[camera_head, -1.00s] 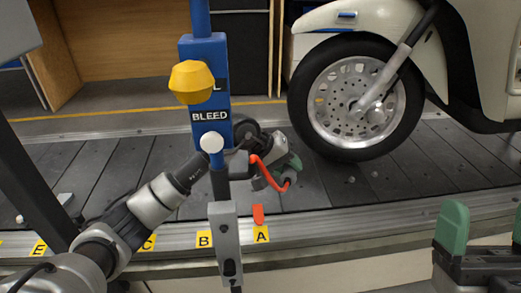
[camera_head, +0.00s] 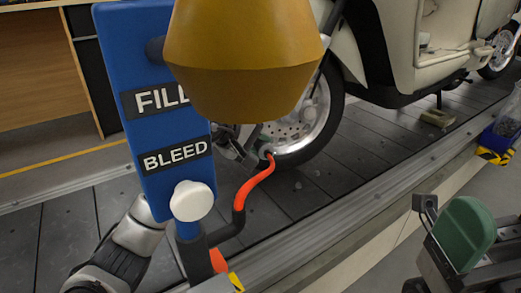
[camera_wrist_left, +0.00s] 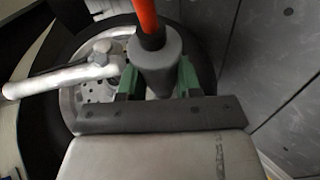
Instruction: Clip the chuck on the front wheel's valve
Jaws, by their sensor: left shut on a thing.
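The scooter's front wheel (camera_head: 328,118) stands on the slat conveyor, partly hidden by the yellow knob. My left gripper (camera_head: 245,148) is beside the lower left of its rim, mostly hidden behind the blue post. In the left wrist view its green fingers (camera_wrist_left: 158,82) are shut on the grey chuck (camera_wrist_left: 155,62), with the wheel rim (camera_wrist_left: 98,90) right behind. The chuck (camera_head: 267,152) overlaps the rim's edge in the head view; I cannot tell whether it touches the valve, which I cannot make out. My right gripper (camera_head: 468,232) is empty at lower right, one green finger clearly showing.
The blue FILL/BLEED panel (camera_head: 165,105) with its yellow knob (camera_head: 245,55) and white knob (camera_head: 192,201) blocks much of the view. The red hose (camera_head: 252,185) curves from the post to the chuck. A bin (camera_head: 503,130) stands at the right edge.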

